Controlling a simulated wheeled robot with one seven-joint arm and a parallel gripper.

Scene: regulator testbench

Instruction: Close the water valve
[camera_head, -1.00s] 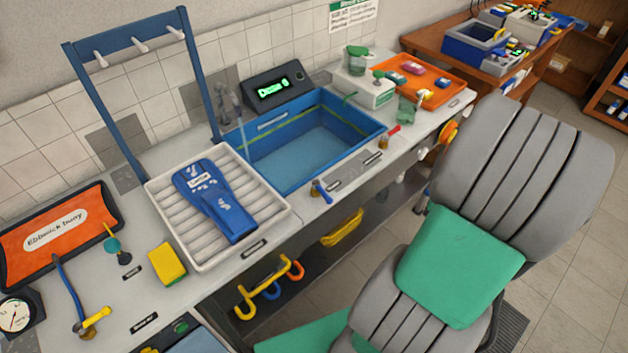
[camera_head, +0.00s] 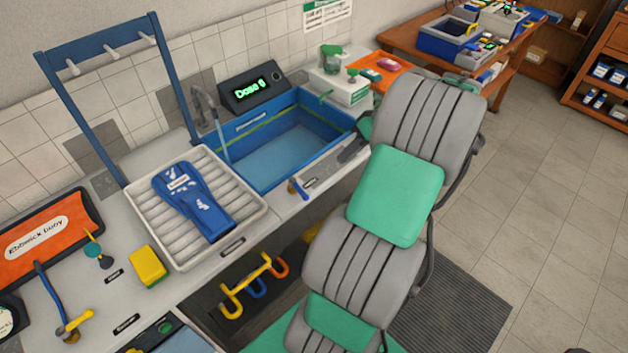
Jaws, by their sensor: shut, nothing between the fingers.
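A blue lever valve (camera_head: 297,188) with a brass body stands on the bench in front of the blue sink (camera_head: 265,182); its handle points toward the front edge. A pale stream runs from the grey tap (camera_head: 205,105) into the sink. A yellow-handled valve (camera_head: 75,325) stands at the lower left. The label texts by the valves are too small to read. My gripper (camera_head: 345,154) shows as a small dark shape at the sink's right front corner, partly hidden behind my grey arm. It looks shut and empty, to the right of the blue valve and apart from it.
A white ribbed tray (camera_head: 150,226) with a blue item lies left of the sink. A dark display box (camera_head: 250,90) with green text stands behind it. A yellow sponge (camera_head: 148,265) lies at the left. Yellow, blue and orange hooks (camera_head: 236,300) hang below the bench edge.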

